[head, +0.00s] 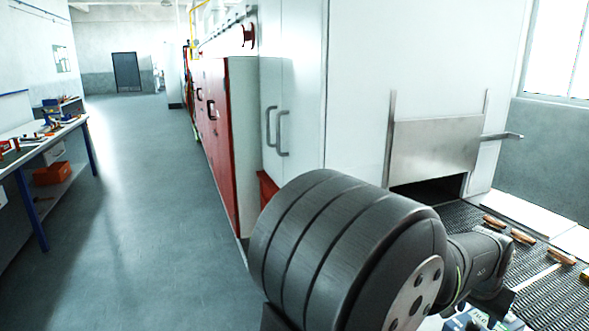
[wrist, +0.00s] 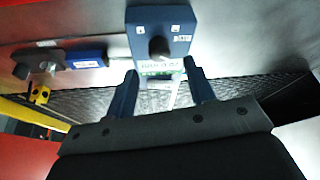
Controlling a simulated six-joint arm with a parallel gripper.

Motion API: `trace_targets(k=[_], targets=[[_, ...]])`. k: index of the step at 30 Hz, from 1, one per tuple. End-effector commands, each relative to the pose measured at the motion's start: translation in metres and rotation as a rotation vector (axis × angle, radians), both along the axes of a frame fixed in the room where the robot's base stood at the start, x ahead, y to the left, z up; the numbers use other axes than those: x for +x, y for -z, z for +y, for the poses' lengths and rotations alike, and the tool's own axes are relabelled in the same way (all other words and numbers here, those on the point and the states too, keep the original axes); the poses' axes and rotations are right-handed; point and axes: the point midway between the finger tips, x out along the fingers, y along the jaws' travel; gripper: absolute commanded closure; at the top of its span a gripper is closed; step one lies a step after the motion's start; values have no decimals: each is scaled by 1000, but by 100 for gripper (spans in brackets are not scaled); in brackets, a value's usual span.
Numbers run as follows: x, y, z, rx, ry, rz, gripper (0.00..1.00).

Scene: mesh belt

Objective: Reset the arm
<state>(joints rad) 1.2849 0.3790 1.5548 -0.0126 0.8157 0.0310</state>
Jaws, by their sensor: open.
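My gripper (wrist: 160,72) shows in the wrist view with its two dark fingers apart. It is open. A blue box with a dark knob and a label (wrist: 172,18) appears beyond and partly between the fingertips. I cannot tell how far it is from them, and I see no grip on it. In the head view my arm fills the lower middle and reaches right, over the near side of the mesh belt (head: 545,298). The fingers cannot be made out there.
Several brown-handled tools (head: 523,237) lie on the belt. A metal flap (head: 435,150) hangs above the dark opening of the white machine (head: 430,50). A workbench (head: 45,145) with tools stands at the left. The grey floor (head: 150,180) between is clear.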

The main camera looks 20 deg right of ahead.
Motion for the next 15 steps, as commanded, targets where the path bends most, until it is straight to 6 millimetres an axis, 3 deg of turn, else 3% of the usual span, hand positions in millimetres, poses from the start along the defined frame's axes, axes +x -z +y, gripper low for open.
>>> trace_targets(k=[7, 15], targets=[[5, 47, -17, 4, 0, 1, 51], [6, 44, -17, 0, 138, 1, 51]])
